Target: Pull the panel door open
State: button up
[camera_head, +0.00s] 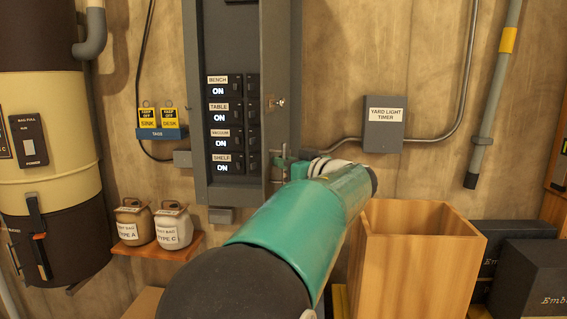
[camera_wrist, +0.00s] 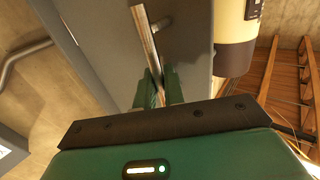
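The grey panel door (camera_head: 281,60) stands swung out from its wall box, seen nearly edge-on in the head view, with the switches inside showing. A small latch (camera_head: 277,103) sits on it. In the wrist view the door's flat grey face (camera_wrist: 185,50) fills the middle, with a metal bar handle (camera_wrist: 147,40) running down it. My gripper (camera_wrist: 161,88) has its two green fingers close together on either side of the handle's lower end, and looks shut on it. In the head view my gripper (camera_head: 287,166) is at the door's lower part, partly hidden by my wrist.
The breaker rows (camera_head: 221,114) are labelled and read ON. An open wooden box (camera_head: 415,262) and dark boxes (camera_head: 535,275) stand lower right.

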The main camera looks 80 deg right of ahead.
jog(key=o, duration=0.4)
jog(key=shift+c, duration=0.2)
jog(key=v, duration=1.3)
jog(key=shift+s+a, duration=0.25)
jog(key=shift+s, duration=0.05)
